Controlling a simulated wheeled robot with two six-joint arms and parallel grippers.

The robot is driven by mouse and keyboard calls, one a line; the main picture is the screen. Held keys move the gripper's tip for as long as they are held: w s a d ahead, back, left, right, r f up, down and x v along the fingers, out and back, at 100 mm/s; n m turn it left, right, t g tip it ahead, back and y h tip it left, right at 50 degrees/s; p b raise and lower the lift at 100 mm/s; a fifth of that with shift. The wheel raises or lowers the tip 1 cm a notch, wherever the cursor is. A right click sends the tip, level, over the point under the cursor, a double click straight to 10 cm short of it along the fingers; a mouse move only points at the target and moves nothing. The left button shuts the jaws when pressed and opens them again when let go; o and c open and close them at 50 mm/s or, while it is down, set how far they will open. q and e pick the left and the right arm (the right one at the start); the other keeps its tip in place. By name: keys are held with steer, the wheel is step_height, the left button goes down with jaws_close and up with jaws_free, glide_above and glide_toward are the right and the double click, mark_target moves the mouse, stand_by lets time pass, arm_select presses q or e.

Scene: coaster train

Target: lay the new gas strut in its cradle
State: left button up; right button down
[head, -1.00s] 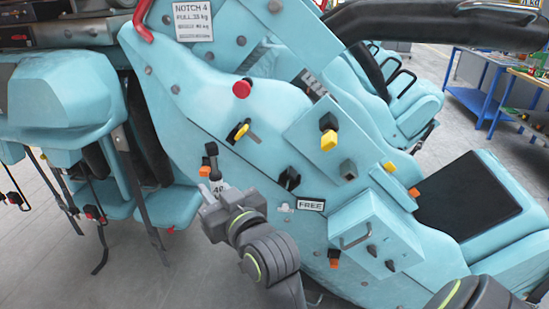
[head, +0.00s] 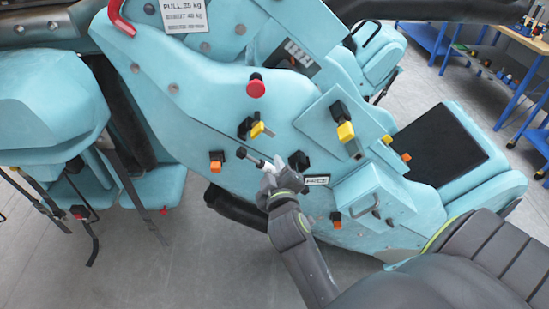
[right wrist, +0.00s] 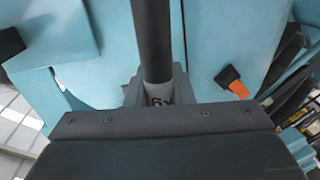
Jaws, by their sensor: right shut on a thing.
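My right gripper (head: 266,171) is in front of the teal side panel (head: 222,115), near its middle. In the right wrist view its jaws (right wrist: 158,92) are shut around a thick dark cylinder (right wrist: 152,45), which I take to be the gas strut. The cylinder runs up out of that view, with a pale marked band at the jaws. In the head view a thin part with a dark end (head: 242,153) sticks out up-left from the gripper, and the rest of the held part is hidden. I cannot tell which fitting is the cradle. My left gripper is not in view.
A red knob (head: 256,88) and yellow-and-black levers (head: 345,131) stick out from the panel. An orange-and-black fitting (head: 217,161) is left of the gripper. Straps hang at the left.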

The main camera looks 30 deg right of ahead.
mark_target(270, 141)
steer(key=shift+w+f, duration=0.1)
steer(key=shift+w, duration=0.05)
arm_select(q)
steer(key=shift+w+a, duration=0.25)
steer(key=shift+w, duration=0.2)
arm_select(e)
steer(key=shift+d+r+x, duration=0.15)
steer(key=shift+x, duration=1.2)
steer(key=shift+d+r+x, duration=0.15)
steer(key=shift+x, duration=1.2)
steer(key=shift+r, duration=0.1)
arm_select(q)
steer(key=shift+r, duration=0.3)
arm_select(e)
steer(key=shift+w+d, duration=0.4)
steer(key=shift+w, duration=0.2)
